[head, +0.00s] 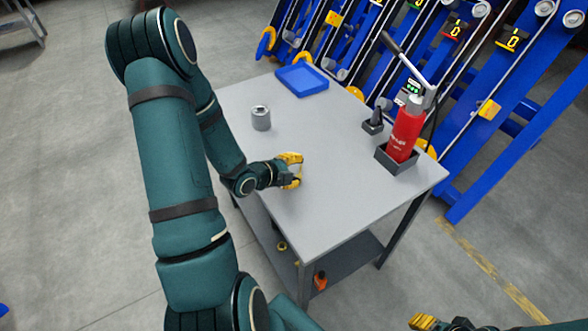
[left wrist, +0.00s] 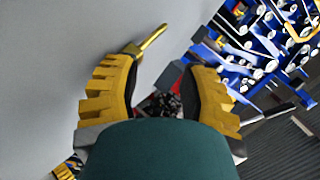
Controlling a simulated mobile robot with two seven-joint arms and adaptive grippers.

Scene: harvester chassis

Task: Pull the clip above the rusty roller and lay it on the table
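My left gripper (head: 297,171) is low over the grey table, near its middle. In the left wrist view its yellow fingers (left wrist: 158,92) stand wide apart with no object clasped between them. A thin gold-yellow piece (left wrist: 150,39), which looks like the clip, shows against the grey tabletop just beyond the left finger's tip. I cannot tell whether it touches that finger; in the head view it is not clear beside the gripper. My right gripper (head: 424,322) is at the bottom edge, partly cut off. I cannot pick out the rusty roller.
The grey table (head: 340,205) carries a blue tray (head: 302,79), a grey cylinder (head: 261,118), a small dark holder (head: 373,125) and a red canister tool (head: 405,130) in a dark box. The blue chassis (head: 480,150) with rollers stands behind. The table's front is clear.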

